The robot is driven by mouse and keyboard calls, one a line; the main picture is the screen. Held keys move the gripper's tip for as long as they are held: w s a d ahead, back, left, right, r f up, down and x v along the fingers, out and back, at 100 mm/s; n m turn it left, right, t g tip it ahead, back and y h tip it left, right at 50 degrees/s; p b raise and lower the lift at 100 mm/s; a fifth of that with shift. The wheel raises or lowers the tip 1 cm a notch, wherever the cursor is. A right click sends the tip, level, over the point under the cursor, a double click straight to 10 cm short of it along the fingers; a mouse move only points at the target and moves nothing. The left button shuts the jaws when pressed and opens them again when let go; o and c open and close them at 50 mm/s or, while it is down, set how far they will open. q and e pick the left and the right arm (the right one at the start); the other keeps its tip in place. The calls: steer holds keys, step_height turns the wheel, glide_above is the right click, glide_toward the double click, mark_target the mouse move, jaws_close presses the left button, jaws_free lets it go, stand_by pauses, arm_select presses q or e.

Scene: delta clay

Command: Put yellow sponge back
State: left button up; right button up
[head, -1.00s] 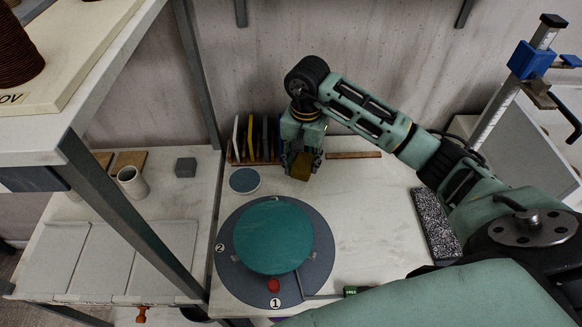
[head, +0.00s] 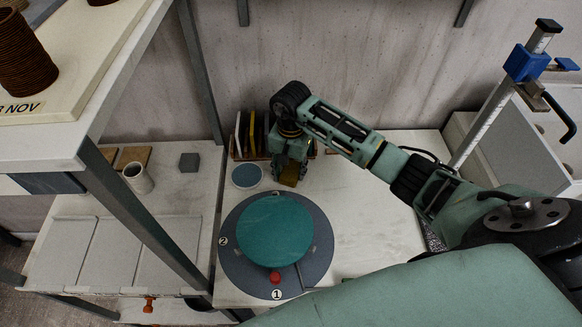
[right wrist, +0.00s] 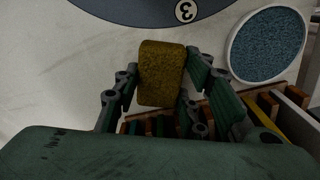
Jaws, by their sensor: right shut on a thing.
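The yellow sponge (right wrist: 162,74) is a dull yellow-brown block between the two fingers of my right gripper (right wrist: 160,88) in the right wrist view. The gripper is shut on it. In the head view the sponge (head: 289,175) shows at the tip of my right gripper (head: 290,170), at the back of the worktop, beyond the turntable. Whether it touches the worktop is hard to tell. My left gripper is not in view.
A wooden rack (head: 238,150) with upright coloured slabs stands behind the gripper. A round blue-topped disc (head: 247,176) lies left of the sponge. A turntable with a teal disc (head: 274,232) and red knob (head: 275,277) is in front. The worktop (head: 365,215) right of it is clear.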

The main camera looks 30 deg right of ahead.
mark_target(291, 170)
steer(key=o, duration=1.1)
steer(key=shift+r, duration=0.1)
step_height(291, 170, up, 12)
steer(key=b, duration=0.3)
